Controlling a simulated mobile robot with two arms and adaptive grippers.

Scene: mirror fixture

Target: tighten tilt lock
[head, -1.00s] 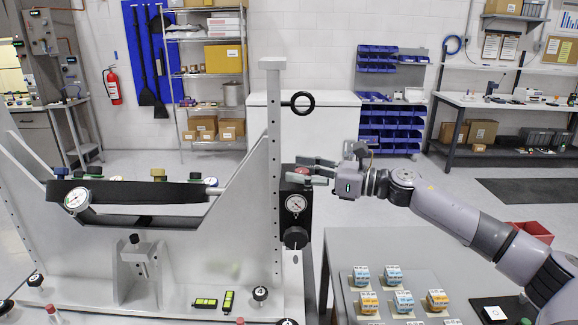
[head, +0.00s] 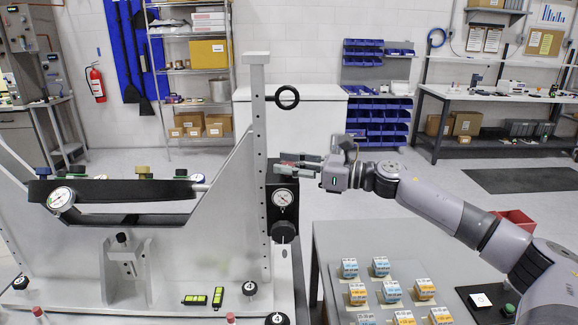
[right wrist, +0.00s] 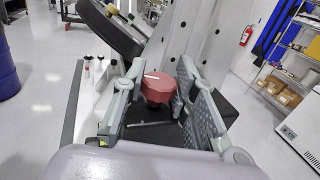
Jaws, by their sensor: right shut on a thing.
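The mirror fixture is a grey frame (head: 257,150) with a dark tilting bar (head: 120,191) across it. On its right upright sits a black lock box with a round dial (head: 282,197) and a black knob (head: 284,232) below. A dark red knob (right wrist: 157,88) tops the box; in the head view the fingers mostly hide it. My right gripper (head: 300,163) reaches in from the right at the box's top. In the right wrist view its fingers (right wrist: 160,95) stand on both sides of the red knob and are shut on it. My left gripper is not in view.
A grey table (head: 385,240) with several blue and orange labelled blocks stands right of the fixture, below my right arm.

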